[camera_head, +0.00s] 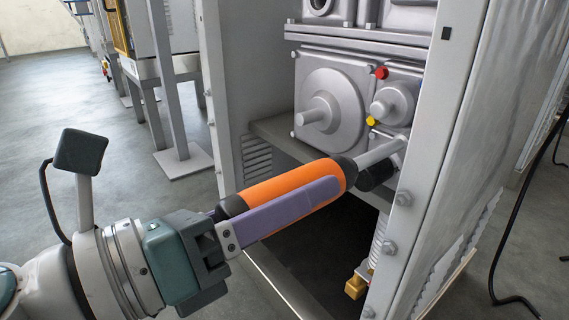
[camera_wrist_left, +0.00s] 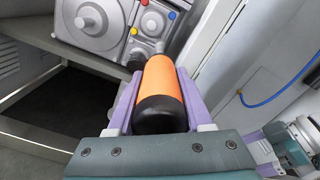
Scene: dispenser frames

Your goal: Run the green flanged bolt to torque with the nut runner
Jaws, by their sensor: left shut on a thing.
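The nut runner (camera_head: 285,183) is an orange cylinder with black ends and a grey shaft at its front. My left gripper (camera_head: 330,188) is shut on it, with purple fingers along both sides of the body. The shaft points up and right to the lower right part of the grey machine casing. The nut runner also shows in the left wrist view (camera_wrist_left: 160,92), where its body covers what lies ahead of its nose. I see no green flanged bolt in either view. I cannot tell whether the shaft tip touches anything. A purple-fingered gripper, likely my right (camera_wrist_left: 264,150), shows partly at the lower right.
The grey casing (camera_head: 325,62) carries a red bolt (camera_head: 381,73) and a yellow bolt (camera_head: 371,121); a blue one (camera_wrist_left: 144,2) shows in the wrist view. A frame post (camera_head: 428,150) stands close right of the shaft. A black cylinder (camera_head: 376,176) sits just below it.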

